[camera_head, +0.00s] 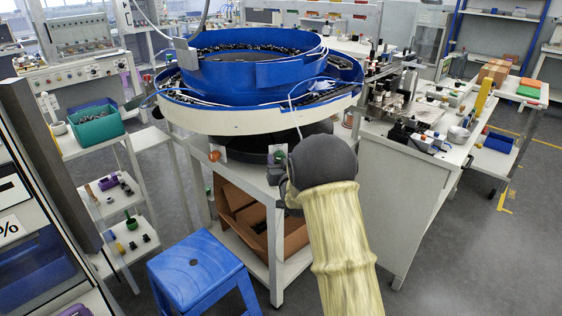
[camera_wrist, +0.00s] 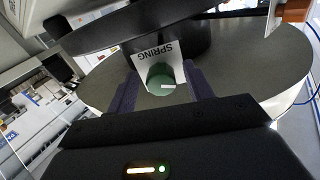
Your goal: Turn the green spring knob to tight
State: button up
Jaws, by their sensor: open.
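The green spring knob (camera_wrist: 160,80) is in the middle of the wrist view, in front of a white label reading "SPRING" (camera_wrist: 154,52). The label appears upside down. A white mark on the knob points to the right in that view. My gripper (camera_wrist: 160,92) is open, with one dark finger on each side of the knob; I cannot tell whether they touch it. In the head view the knob (camera_head: 279,154) shows as a small green spot under the bowl feeder, left of my dark wrist. My gripper (camera_head: 277,170) is largely hidden there by the wrist.
The blue bowl feeder (camera_head: 258,75) stands above the knob on a white-framed stand. An orange knob (camera_head: 214,156) is to the left on the same stand. A blue stool (camera_head: 194,268) stands in front. A white bench (camera_head: 410,150) is close on the right.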

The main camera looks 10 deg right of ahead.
jog(key=shift+c, duration=0.4)
jog(key=c, duration=0.9)
jog(key=shift+m, duration=0.4)
jog(key=m+b, duration=0.3)
jog(key=m, duration=0.6)
jog(key=shift+a+m+b, duration=0.1)
jog(key=shift+m+b, duration=0.2)
jog(key=shift+b, duration=0.05)
jog(key=shift+m+b, duration=0.35)
jog(key=shift+m, duration=1.45)
